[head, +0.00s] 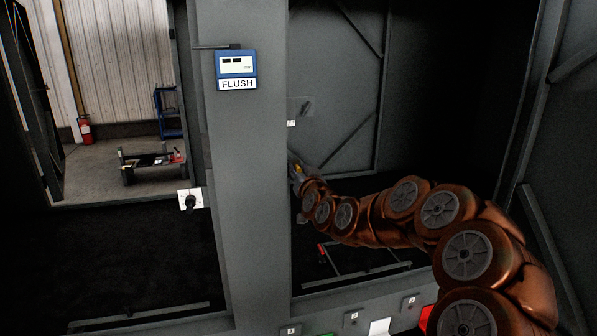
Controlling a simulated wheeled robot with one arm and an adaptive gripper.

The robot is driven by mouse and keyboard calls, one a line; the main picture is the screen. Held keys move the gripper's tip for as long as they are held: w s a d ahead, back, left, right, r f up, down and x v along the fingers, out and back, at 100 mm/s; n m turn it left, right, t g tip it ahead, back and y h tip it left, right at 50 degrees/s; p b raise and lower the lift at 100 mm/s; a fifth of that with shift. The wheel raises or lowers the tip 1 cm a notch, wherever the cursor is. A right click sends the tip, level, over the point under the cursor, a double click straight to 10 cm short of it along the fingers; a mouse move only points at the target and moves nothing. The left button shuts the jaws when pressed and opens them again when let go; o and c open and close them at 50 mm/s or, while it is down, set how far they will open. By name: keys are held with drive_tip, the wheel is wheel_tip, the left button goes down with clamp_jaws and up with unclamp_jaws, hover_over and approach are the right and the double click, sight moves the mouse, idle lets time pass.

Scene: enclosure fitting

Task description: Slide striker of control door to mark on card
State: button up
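My arm reaches in from the lower right to the grey post (238,190). My gripper (296,172) is at the post's right edge, small and partly hidden behind it, with a bit of yellow showing. I cannot tell whether its fingers are open or shut, or whether they touch anything. A small grey bracket (305,107) sits above it beside the post; I cannot tell if it is the striker. A small white label (291,123) is just below the bracket. A blue-framed card (236,66) marked "FLUSH" is on the post's upper face.
A white plate with a black knob (190,200) is left of the post. A sill with small numbered labels (354,316) runs along the bottom. Dark compartments open on both sides of the post. A fire extinguisher (85,130) and blue rack (168,112) stand far back left.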

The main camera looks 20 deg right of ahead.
clamp_jaws()
drive_tip(key=shift+d+f+b, duration=0.1)
drive_tip(key=shift+d+b, duration=0.05)
drive_tip(key=shift+b, duration=0.2)
drive_tip(key=d+b, duration=0.1)
drive_tip(key=b, duration=0.1)
drive_tip(key=shift+d+b, duration=0.35)
idle(0.4)
drive_tip(key=shift+o, duration=0.6)
unclamp_jaws()
drive_tip(key=s, duration=1.2)
